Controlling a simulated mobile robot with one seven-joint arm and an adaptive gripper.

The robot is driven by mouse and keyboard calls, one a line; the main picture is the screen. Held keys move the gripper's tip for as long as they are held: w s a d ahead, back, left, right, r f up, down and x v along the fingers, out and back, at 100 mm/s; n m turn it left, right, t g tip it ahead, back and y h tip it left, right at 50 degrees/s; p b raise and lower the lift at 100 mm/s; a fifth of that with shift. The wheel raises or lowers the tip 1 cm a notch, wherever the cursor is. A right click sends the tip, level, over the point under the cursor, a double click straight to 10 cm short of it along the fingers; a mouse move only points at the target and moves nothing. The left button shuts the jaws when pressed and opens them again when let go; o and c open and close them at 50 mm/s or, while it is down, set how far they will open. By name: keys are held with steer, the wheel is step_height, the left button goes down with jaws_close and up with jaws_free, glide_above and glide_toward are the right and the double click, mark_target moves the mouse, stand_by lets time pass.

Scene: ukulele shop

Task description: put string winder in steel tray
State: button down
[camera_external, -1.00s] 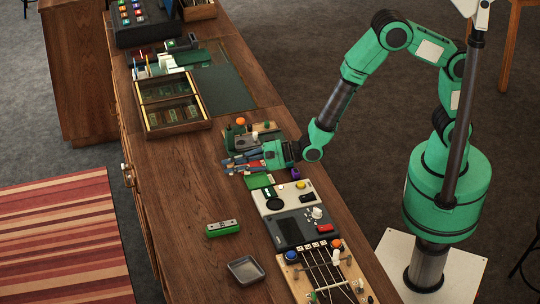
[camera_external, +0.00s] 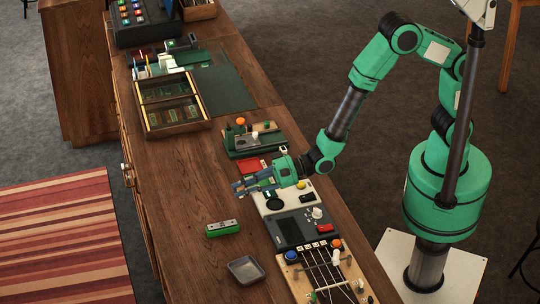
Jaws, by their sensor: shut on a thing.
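The steel tray (camera_external: 247,270) is a small, shallow, empty dish lying on the wooden bench near the front. My gripper (camera_external: 238,188) is above the bench, its fingers pointing left, up the bench from the tray and clear of it. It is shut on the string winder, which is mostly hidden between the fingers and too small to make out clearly.
A green block with a silver top (camera_external: 222,229) lies left of the tray's far side. A white panel (camera_external: 292,198), a dark-grey device (camera_external: 300,228) and a stringed board (camera_external: 322,272) line the right edge. A red item (camera_external: 251,166) lies beyond my gripper. Bare wood surrounds the tray.

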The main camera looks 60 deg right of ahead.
steer(key=s+a+n+g+y, duration=0.1)
steer(key=s+a, duration=0.3)
steer(key=s, duration=0.3)
steer(key=s+a+r+n+g+y, duration=0.1)
steer(key=s+a+n+g, duration=0.1)
steer(key=s+a, duration=0.3)
steer(key=s+a+r+n+g+y, duration=0.1)
steer(key=s+a, duration=0.3)
steer(key=s, duration=0.6)
steer(key=shift+s+a+r+g+y, duration=0.15)
steer(key=shift+a+g+y, duration=0.15)
steer(key=shift+g+y, duration=0.15)
steer(key=b, duration=0.1)
glide_above(239, 282)
steer(key=shift+f, duration=0.75)
steer(key=shift+f, duration=0.1)
steer(key=shift+f+b, duration=0.5)
steer(key=shift+f, duration=1.15)
steer(key=shift+f, duration=0.2)
